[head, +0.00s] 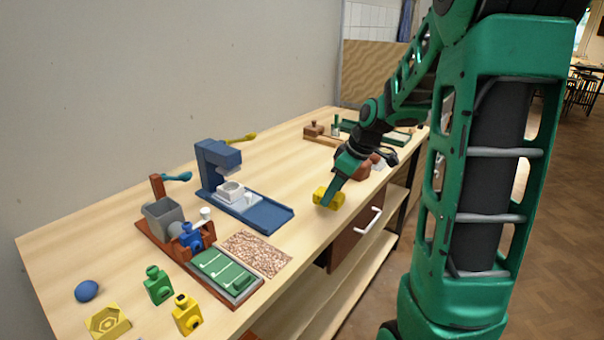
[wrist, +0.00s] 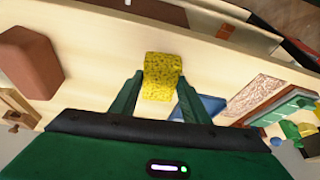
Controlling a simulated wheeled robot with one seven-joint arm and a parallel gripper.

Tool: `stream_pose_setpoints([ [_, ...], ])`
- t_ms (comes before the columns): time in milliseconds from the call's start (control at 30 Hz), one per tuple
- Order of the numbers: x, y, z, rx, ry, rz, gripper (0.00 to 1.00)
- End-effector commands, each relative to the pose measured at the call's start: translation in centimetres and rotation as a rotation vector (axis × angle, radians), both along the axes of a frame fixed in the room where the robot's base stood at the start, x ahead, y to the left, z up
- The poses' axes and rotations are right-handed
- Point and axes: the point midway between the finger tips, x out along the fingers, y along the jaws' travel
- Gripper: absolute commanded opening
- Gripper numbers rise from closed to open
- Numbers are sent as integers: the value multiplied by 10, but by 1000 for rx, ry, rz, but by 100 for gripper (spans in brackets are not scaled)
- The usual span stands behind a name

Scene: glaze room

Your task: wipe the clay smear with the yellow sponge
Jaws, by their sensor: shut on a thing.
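The yellow sponge (head: 328,197) is between the fingertips of my gripper (head: 338,184), near the front edge of the wooden table, above the drawer. In the wrist view the porous sponge (wrist: 162,72) sits between the two green fingers of my gripper (wrist: 160,98), which is shut on it. I cannot tell whether the sponge touches the tabletop or hangs just above it. I cannot make out a clay smear for certain in either view; my arm hides part of the table's far end.
A blue press-like stand (head: 235,190) and a speckled mat (head: 257,252) are left of the sponge. A green panel (head: 222,272), a grey hopper (head: 163,217) and small yellow and green pieces lie nearer. A brown block (wrist: 28,62) is at left in the wrist view. Tabletop behind the sponge is clear.

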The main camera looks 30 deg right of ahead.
Motion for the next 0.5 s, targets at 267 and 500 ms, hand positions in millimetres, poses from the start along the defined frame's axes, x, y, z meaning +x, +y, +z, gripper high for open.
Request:
stream_pose_setpoints([
  [267,2,4,26,-1,-2,8,21],
  [500,4,10,46,0,-1,16,21],
])
